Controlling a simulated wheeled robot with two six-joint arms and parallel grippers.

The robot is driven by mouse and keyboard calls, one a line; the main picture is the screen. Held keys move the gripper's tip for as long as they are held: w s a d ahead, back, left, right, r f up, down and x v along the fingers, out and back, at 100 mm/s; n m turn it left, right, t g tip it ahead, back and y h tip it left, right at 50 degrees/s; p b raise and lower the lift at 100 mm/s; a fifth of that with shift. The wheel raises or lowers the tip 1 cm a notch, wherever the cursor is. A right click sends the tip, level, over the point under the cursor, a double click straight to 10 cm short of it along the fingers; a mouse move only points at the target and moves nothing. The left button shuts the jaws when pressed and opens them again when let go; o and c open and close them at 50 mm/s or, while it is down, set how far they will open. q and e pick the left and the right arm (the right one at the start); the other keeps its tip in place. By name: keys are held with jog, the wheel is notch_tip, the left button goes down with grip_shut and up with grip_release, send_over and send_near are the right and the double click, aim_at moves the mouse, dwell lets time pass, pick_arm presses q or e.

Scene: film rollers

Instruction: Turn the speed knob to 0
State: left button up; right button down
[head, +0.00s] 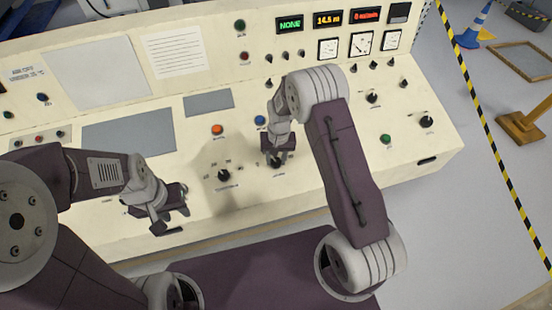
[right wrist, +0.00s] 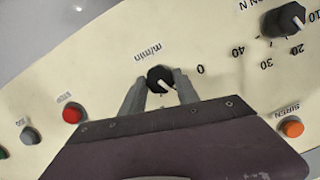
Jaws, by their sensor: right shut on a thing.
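The speed knob (right wrist: 160,79) is black, with "m/min" printed beside it and a "0" mark to its right in the right wrist view. A short pale pointer line on it faces lower right, not at the 0. My right gripper (right wrist: 160,88) is shut around the knob, one finger on each side. In the head view, my right gripper (head: 277,158) is at the front of the cream console (head: 330,200) and mostly hides the knob. My left gripper (head: 178,217) appears open and empty above the console's front left.
Another black knob (head: 223,175) stands left of my right gripper. An orange button (head: 217,130) and a blue button (head: 260,120) sit behind. A red stop button (right wrist: 72,113) shows in the wrist view. Lit displays (head: 328,18) and dials line the upper panel.

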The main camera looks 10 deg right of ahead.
aim_at(272, 163)
jog(key=n+h, duration=0.1)
jog(key=n, duration=0.3)
jog(key=shift+w+a+n, duration=0.1)
jog(key=shift+a+n, duration=0.05)
jog(key=shift+n, duration=0.15)
jog(key=n+h, duration=0.1)
jog(key=n, duration=0.3)
jog(key=shift+a+n, duration=0.1)
jog(key=shift+n, duration=0.3)
jog(key=shift+r+n, duration=0.1)
jog(key=shift+n, duration=0.2)
jog(key=c, duration=0.9)
grip_release()
jog(key=r, duration=0.3)
jog(key=a+r, duration=0.1)
jog(key=r, duration=0.2)
jog(key=r+b, duration=0.1)
jog(key=r, duration=0.2)
jog(key=shift+s+a, duration=0.15)
jog(key=shift+s, duration=0.2)
